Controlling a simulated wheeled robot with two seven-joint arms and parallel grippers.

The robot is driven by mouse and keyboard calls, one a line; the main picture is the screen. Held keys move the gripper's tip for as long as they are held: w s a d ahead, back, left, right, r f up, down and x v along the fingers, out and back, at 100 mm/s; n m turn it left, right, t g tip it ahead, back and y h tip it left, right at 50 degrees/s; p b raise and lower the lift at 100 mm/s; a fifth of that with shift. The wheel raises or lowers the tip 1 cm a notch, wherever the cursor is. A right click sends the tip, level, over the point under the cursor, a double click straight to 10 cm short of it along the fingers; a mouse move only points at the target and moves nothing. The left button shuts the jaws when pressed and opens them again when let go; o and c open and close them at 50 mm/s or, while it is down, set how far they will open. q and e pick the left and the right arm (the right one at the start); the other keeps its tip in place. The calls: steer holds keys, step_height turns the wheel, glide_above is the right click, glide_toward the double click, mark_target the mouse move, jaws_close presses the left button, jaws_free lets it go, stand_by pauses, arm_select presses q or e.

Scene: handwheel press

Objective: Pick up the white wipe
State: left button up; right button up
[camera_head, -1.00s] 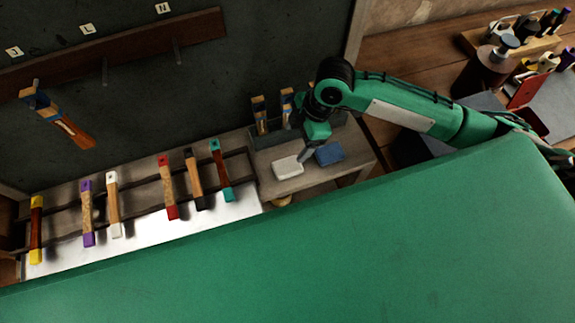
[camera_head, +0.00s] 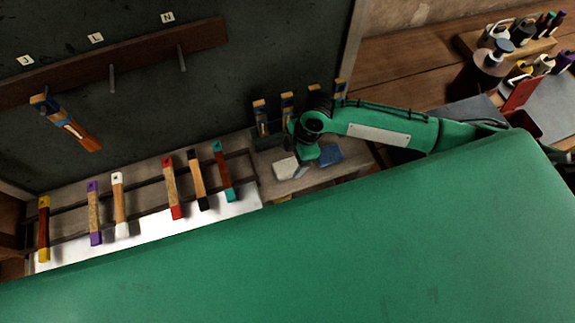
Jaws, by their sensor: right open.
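The white wipe (camera_head: 285,168) lies on a small wooden side shelf, left of a blue wipe (camera_head: 329,155). It is a pale folded pad. My right gripper (camera_head: 299,173) reaches in from the right and is low at the white wipe's right edge, with its jaws open. The small view does not show whether a finger touches the wipe. My own arm hides part of the gripper and the shelf behind it. My left gripper is not in view.
A grey holder with several blue-and-wood tools (camera_head: 287,104) stands behind the wipes. Several coloured-handled tools (camera_head: 170,188) lie on a rack at the left. A large green surface (camera_head: 300,250) fills the foreground.

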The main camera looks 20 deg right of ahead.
mark_target(288, 167)
steer(key=p+x, duration=0.1)
steer(key=x, duration=0.2)
steer(key=shift+s+a, duration=0.1)
steer(key=shift+f, duration=0.35)
steer(key=c, duration=1.1)
steer(key=shift+o, duration=0.2)
steer(key=shift+r, duration=0.2)
step_height(288, 167, up, 20)
steer(key=b, duration=0.4)
steer(key=shift+f, duration=0.15)
